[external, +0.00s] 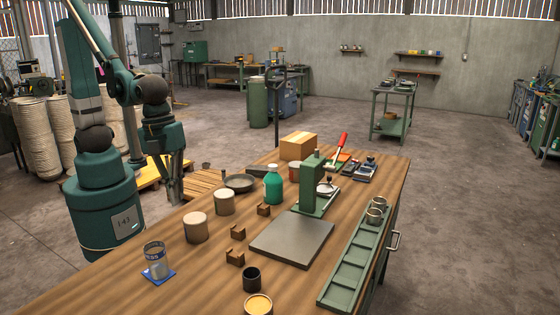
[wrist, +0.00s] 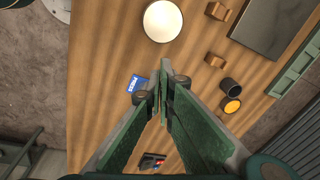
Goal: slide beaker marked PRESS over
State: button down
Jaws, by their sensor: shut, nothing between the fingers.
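A clear-looking beaker with lettering (external: 154,257) stands upright near the table's front-left edge. Only part of its lettering is readable. In the wrist view my fingers (wrist: 163,72) meet at the tips, shut and empty.
A black cup (external: 251,279) and an orange-filled cup (external: 258,303) are near the front. A grey plate (external: 292,242) and green press stand (external: 314,188) lie farther right.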

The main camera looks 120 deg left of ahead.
jog(key=shift+w+d+f+m+g+p, duration=0.25)
jog(key=shift+w+d+f+m, duration=0.15)
jog(key=shift+f+m, duration=0.3)
jog(key=shift+w+d+f+m+g+p, duration=0.1)
jog(key=shift+w+d+f+m+g, duration=0.2)
jog(key=shift+f+m, duration=0.45)
jog(key=shift+w+d+f+m+g+p, duration=0.25)
jog(key=shift+d+f+m, duration=0.25)
jog(key=shift+f, duration=0.35)
jog(key=shift+f, duration=0.1)
jog(key=shift+f+b, duration=0.5)
jog(key=shift+f, duration=4.5)
jog(key=shift+d+r, duration=0.1)
jog(key=shift+d, duration=1.8)
jog(key=shift+d, duration=0.1)
jog(key=d+b, duration=0.4)
jog(key=d, duration=1.6)
jog(key=shift+d, duration=0.15)
